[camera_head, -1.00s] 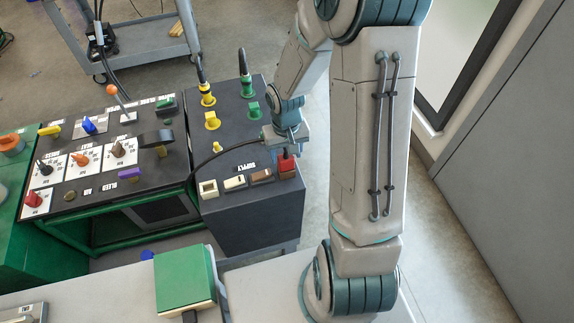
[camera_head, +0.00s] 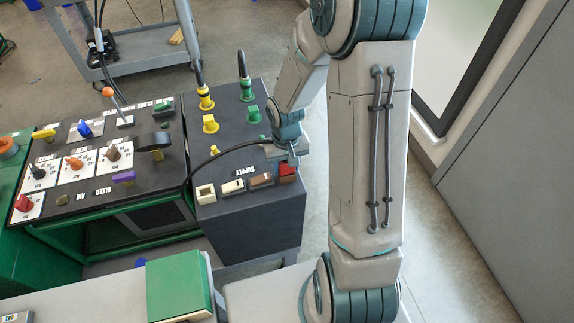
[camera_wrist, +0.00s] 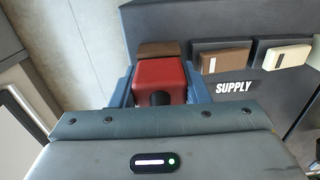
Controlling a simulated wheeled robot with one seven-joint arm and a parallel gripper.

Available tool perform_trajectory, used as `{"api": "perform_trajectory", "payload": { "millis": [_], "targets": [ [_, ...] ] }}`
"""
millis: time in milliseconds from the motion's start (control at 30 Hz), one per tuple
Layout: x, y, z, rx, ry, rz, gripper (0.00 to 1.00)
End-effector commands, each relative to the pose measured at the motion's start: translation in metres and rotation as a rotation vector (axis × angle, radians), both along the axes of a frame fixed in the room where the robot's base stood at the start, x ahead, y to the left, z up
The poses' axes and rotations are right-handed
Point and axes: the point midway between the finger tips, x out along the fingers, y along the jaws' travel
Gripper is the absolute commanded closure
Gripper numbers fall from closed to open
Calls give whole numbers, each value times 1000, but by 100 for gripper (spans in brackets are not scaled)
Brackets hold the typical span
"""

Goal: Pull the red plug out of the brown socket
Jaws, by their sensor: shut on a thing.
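The red plug (camera_head: 287,170) is at the right end of the row on the dark box's front edge. In the wrist view the red plug (camera_wrist: 160,80) sits between the blue fingers of my gripper (camera_wrist: 160,90), which are shut on it from both sides. The brown socket (camera_wrist: 156,48) shows just behind the plug. I cannot tell whether any gap is between plug and socket. In the head view my gripper (camera_head: 286,152) reaches down at the plug, and the arm hides part of it.
A black cable (camera_head: 225,155) arches across the box top near my gripper. A control panel (camera_head: 95,190) with levers stands left. Floor right of the box is clear.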

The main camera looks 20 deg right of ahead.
Motion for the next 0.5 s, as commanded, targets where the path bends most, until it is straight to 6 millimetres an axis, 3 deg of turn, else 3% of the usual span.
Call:
{"api": "perform_trajectory", "payload": {
  "millis": [500],
  "targets": [
    [0,0,20,0,0,0,100]
  ]
}}
